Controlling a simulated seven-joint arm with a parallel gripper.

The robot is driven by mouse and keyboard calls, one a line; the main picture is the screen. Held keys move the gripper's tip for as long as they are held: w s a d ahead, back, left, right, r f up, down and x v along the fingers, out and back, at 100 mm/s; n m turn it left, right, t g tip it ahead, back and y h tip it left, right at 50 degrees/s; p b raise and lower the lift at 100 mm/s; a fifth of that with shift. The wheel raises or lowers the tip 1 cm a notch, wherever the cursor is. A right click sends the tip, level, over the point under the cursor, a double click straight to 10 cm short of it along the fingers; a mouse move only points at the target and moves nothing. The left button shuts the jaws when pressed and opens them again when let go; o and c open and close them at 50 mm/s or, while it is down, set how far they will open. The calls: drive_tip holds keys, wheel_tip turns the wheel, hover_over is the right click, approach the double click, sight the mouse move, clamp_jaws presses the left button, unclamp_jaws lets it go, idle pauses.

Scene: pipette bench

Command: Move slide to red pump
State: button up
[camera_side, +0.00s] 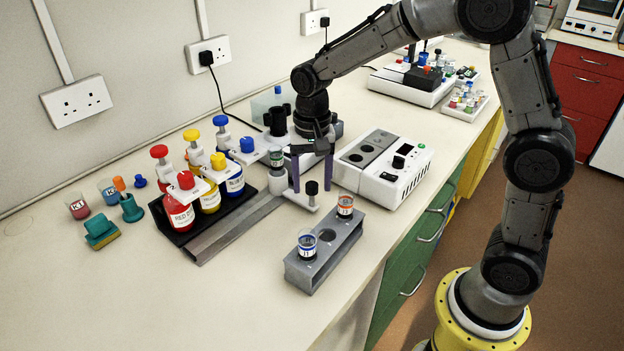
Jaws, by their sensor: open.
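The slide (300,198) is a white carriage with a black knob (312,187). It sits at the far right end of the visible grey rail (225,232), beyond the blue pump. A small vial (277,160) with a grey-green top stands on it. My gripper (312,182) is open, its two purple fingers pointing down on either side of the knob; contact cannot be told. The red pump bottle (179,212) is at the rail's near left end, with the yellow (209,196) and blue (235,181) bottles beside it.
A grey rack (325,250) with a blue-marked vial (307,244) and an orange-marked vial (345,206) stands in front. A white device (400,175) is close on the right. The front left bench is clear.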

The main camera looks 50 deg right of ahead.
clamp_jaws()
idle(1.4)
